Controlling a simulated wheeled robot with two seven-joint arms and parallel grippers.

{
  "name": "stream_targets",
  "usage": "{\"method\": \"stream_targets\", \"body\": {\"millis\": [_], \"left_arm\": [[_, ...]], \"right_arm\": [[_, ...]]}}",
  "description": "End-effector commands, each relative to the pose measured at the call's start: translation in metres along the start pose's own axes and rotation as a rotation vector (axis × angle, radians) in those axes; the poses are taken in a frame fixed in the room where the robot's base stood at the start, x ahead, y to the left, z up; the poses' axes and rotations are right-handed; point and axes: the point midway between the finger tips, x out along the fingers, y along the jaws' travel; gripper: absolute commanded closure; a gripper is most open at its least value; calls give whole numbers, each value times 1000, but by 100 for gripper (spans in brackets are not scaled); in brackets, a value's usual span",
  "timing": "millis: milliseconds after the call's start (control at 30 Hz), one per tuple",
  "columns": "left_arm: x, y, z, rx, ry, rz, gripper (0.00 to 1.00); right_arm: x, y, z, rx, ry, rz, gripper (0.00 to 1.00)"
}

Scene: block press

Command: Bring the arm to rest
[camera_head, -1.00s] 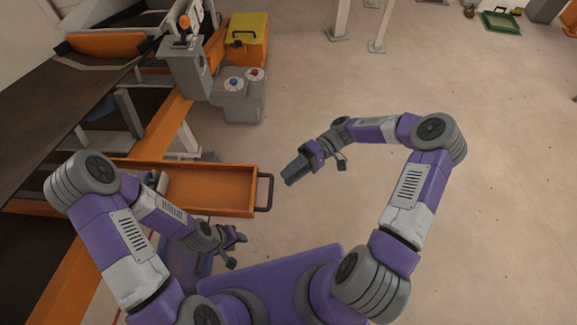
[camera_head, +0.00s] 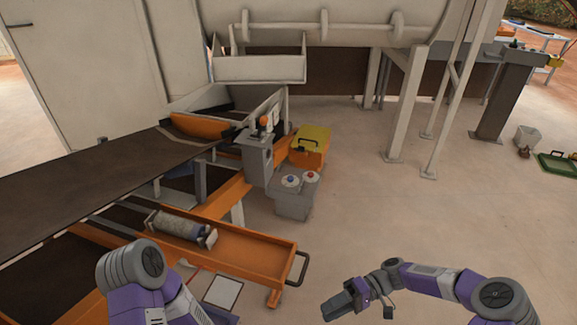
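My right gripper (camera_head: 358,312) is at the bottom of the head view, right of the middle, over bare floor. Its dark fingers stand apart, with no object seen between them. My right arm (camera_head: 430,280) is bent, its forearm reaching left from the grey elbow at the lower right. My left arm (camera_head: 150,285) shows only in part at the bottom left. My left gripper is outside the picture.
An orange tray (camera_head: 250,248) with a handle holds a grey roller (camera_head: 180,226), left of my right gripper. Behind it stand a grey button box (camera_head: 292,204) and a yellow-topped orange case (camera_head: 310,147). A dark conveyor (camera_head: 90,185) fills the left.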

Motion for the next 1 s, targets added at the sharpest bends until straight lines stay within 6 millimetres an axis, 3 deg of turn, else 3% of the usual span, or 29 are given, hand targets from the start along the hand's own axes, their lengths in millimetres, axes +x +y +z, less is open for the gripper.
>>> {"method": "stream_targets", "body": {"millis": [367,633,800,1000], "left_arm": [[0,0,0,1,1,0,57],[0,0,0,0,0,0,57],[0,0,0,0,0,0,57],[0,0,0,0,0,0,57]], "right_arm": [[59,60,1,190,54,254,62],[96,125,22,330,174,559,62],[101,161,43,370,313,769,62],[92,177,59,356,475,919,62]]}}
